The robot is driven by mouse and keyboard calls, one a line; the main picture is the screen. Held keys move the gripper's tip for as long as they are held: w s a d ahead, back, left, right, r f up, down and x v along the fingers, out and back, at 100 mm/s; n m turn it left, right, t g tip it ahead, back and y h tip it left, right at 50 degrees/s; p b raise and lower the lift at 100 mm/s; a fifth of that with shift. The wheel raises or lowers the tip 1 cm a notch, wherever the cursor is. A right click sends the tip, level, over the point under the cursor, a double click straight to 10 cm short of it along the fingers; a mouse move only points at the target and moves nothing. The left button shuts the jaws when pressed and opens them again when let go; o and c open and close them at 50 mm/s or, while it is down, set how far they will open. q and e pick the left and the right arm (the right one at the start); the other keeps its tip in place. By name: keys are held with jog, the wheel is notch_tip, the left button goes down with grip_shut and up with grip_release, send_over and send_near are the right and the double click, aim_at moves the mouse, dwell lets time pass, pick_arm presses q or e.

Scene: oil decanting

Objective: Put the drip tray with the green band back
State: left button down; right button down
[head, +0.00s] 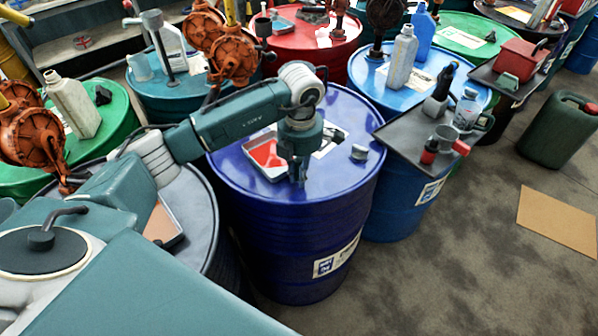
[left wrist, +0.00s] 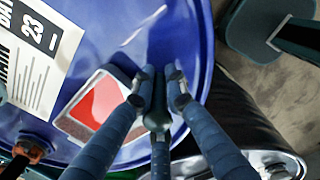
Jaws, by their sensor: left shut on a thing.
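A shallow square tray with a pale grey rim and red inside (head: 266,153) is at the top of the dark blue drum (head: 325,184). It also shows in the left wrist view (left wrist: 97,102). I see no green band on it; its near right edge is partly hidden by my fingers. In the left wrist view the fingertips (left wrist: 158,88) are close together beside the tray. I cannot tell whether the tray rests on the lid. My right gripper is not in view.
A second tray with a brown inside (head: 163,224) lies on the grey drum at left, partly behind my arm. A small metal cap (head: 359,152) sits on the blue lid. A dark platform (head: 408,140) with cans and bottles is at right. Orange pumps (head: 232,56) stand behind.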

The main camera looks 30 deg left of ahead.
pick_arm(q)
jog(key=shift+f, duration=0.2)
jog(key=c, duration=1.8)
grip_release()
jog(key=shift+o, duration=0.2)
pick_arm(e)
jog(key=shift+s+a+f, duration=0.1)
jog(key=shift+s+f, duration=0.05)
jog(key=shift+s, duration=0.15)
pick_arm(q)
jog(key=shift+r, duration=0.15)
